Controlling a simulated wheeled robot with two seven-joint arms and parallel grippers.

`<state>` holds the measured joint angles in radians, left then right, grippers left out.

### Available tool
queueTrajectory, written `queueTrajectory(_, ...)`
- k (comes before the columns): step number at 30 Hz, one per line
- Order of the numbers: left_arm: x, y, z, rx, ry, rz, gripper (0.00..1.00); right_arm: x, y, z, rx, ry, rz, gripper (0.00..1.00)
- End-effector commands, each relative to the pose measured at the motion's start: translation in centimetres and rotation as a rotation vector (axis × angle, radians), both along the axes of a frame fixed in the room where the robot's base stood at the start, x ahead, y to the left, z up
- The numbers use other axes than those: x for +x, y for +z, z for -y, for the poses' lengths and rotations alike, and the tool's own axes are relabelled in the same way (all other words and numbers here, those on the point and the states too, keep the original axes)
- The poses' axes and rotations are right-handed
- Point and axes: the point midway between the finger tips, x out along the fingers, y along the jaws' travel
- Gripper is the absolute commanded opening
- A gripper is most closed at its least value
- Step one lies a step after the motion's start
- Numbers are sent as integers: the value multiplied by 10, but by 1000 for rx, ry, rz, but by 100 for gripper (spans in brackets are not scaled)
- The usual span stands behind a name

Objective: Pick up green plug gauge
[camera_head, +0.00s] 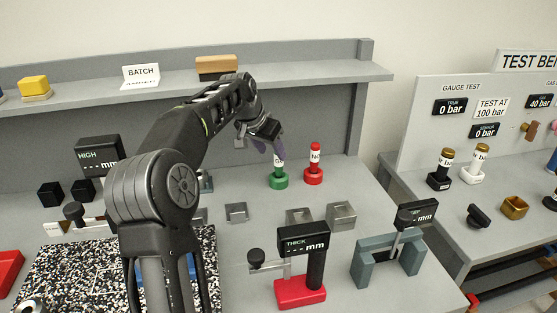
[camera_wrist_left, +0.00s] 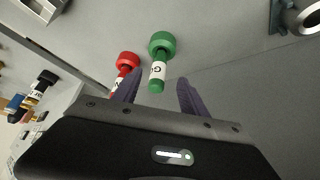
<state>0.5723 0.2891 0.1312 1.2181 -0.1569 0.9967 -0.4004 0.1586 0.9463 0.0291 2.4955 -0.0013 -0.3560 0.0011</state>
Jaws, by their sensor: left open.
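The green plug gauge (camera_head: 278,177) stands upright on the grey bench in the head view, with a green base and a white label. In the left wrist view the green gauge (camera_wrist_left: 158,62) lies ahead of and between the two fingers, nearer the left one. My left gripper (camera_head: 275,143) is open, above and beside the green gauge's top; it also shows in the left wrist view (camera_wrist_left: 158,92) with its dark fingers spread and nothing gripped. The red plug gauge (camera_head: 314,165) stands just right of the green one. My right gripper is not in view.
A red-based thickness gauge (camera_head: 301,288) and a grey fixture (camera_head: 385,262) stand in front. Metal blocks (camera_head: 341,215) sit between them and the plug gauges. A shelf (camera_head: 300,75) runs behind. The bench right of the red gauge is clear.

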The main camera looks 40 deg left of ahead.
Motion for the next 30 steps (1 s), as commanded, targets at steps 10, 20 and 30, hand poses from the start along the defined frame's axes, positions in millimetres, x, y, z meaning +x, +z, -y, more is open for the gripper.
queueTrajectory(10, 9, -15, -1, -1, 0, -2, 51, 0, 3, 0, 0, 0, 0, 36)
queueTrajectory(20, 13, -22, -1, 0, 0, 1, 51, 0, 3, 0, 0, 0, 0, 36)
queueTrajectory(30, 29, -47, -1, -2, -2, -3, 51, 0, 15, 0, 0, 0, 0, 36)
